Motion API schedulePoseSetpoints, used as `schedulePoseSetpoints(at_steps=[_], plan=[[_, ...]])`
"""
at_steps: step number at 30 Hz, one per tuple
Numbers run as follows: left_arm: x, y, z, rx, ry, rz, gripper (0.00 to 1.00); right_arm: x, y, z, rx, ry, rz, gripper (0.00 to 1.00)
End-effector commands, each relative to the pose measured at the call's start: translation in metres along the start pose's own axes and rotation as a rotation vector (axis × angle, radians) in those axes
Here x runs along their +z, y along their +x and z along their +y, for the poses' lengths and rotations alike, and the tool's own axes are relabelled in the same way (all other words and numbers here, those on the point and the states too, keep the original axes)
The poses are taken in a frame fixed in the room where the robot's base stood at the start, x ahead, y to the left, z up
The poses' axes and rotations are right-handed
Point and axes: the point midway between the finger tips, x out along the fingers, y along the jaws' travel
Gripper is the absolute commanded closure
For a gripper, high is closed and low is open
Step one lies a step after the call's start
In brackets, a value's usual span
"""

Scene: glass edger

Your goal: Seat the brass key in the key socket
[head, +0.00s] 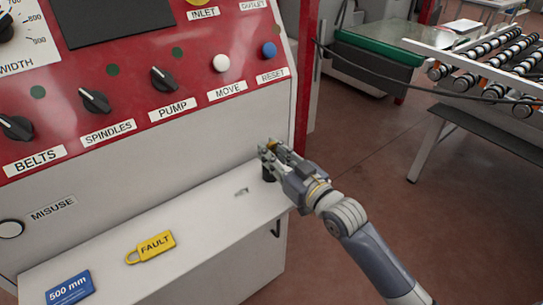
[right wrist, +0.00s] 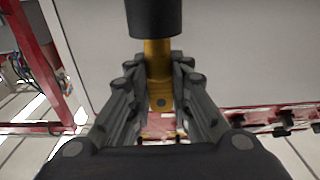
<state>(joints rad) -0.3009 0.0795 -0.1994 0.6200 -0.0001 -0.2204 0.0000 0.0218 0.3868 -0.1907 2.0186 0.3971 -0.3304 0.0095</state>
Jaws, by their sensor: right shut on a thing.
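My right gripper (head: 270,151) is shut on the brass key (head: 272,145), in front of the panel's lower right part and above the shelf. In the right wrist view the brass key (right wrist: 157,58) stands between the two fingers (right wrist: 158,88). A black cylinder (right wrist: 154,18) adjoins the brass at the top of that view. A black part (head: 268,175) also shows just below the fingers in the head view. I cannot clearly make out the key socket. My left gripper is not in view.
The white shelf (head: 200,235) holds a yellow FAULT tag (head: 155,245), a blue 500 mm block (head: 70,289) and a small grey mark or part (head: 241,191). Knobs and buttons line the red panel (head: 130,75) above. A roller conveyor (head: 490,65) stands at the right.

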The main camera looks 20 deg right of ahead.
Motion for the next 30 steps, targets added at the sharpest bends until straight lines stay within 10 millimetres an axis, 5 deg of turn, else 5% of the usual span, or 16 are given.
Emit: schedulePoseSetpoints(at_steps=[1,4,5,7,20,30], plan=[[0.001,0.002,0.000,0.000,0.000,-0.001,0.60,0.024,-0.002,-0.003,-0.004,0.008,-0.052,1.00],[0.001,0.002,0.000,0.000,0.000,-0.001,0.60,0.024,-0.002,-0.004,-0.005,0.008,-0.052,1.00],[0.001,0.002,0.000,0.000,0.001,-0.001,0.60,0.025,-0.002,-0.004,-0.005,0.008,-0.054,0.77],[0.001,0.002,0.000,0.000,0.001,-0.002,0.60,0.024,-0.002,-0.004,-0.005,0.008,-0.053,0.61],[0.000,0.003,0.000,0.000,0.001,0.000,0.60,0.019,-0.004,-0.001,-0.001,0.005,-0.042,0.61],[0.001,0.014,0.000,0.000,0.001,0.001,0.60,0.018,-0.057,-0.002,-0.002,0.003,-0.040,0.61]])
